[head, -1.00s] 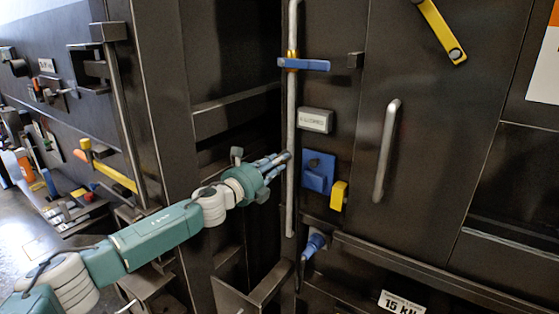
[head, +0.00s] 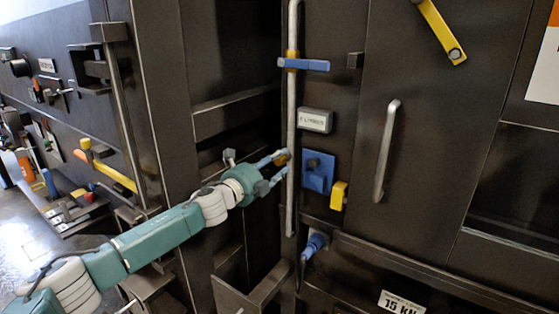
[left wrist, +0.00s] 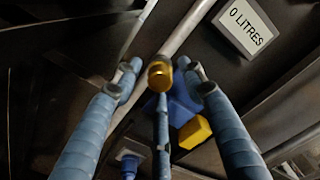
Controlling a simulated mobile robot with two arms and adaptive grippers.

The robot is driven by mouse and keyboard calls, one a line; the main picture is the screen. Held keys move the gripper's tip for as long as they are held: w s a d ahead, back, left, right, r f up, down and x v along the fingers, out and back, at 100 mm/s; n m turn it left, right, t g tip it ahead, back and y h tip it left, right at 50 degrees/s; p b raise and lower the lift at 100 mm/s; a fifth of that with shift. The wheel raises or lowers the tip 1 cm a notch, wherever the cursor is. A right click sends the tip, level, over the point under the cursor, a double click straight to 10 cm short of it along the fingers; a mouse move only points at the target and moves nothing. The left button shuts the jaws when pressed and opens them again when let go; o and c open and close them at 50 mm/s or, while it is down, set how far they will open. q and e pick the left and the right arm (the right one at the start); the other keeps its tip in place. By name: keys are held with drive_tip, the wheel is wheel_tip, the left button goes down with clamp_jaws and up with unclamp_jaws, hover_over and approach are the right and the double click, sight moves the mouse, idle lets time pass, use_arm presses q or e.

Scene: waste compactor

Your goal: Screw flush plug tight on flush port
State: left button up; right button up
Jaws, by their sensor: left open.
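A small brass cap, which looks like the flush plug (head: 281,157), is at the vertical grey pipe (head: 291,195). In the left wrist view the brass plug (left wrist: 159,73) shows end-on, in front of the pipe (left wrist: 187,28). My left gripper (head: 274,172) is open beside the pipe, its fingers spread around the plug with gaps at the sides. In the left wrist view my left gripper (left wrist: 162,84) has a middle finger reaching just below the plug. The flush port is hidden behind the plug, so I cannot tell how far it is seated. My right gripper is out of view.
Right of the pipe are a sign reading 0 LITRES (left wrist: 248,27), a blue plate (head: 319,172) and a yellow block (head: 338,196). A blue-handled clamp (head: 304,64) is above, a blue fitting (head: 316,243) below. A vertical door handle (head: 387,150) stands farther right.

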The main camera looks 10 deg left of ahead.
use_arm(q)
drive_tip(key=n, duration=0.9)
drive_tip(key=shift+n, duration=0.3)
drive_tip(key=n, duration=0.7)
clamp_jaws()
drive_tip(key=c, duration=0.7)
unclamp_jaws()
drive_tip(key=shift+c, duration=0.2)
clamp_jaws()
drive_tip(key=m, duration=0.6)
drive_tip(key=shift+m, duration=0.4)
drive_tip(key=o, duration=0.8)
unclamp_jaws()
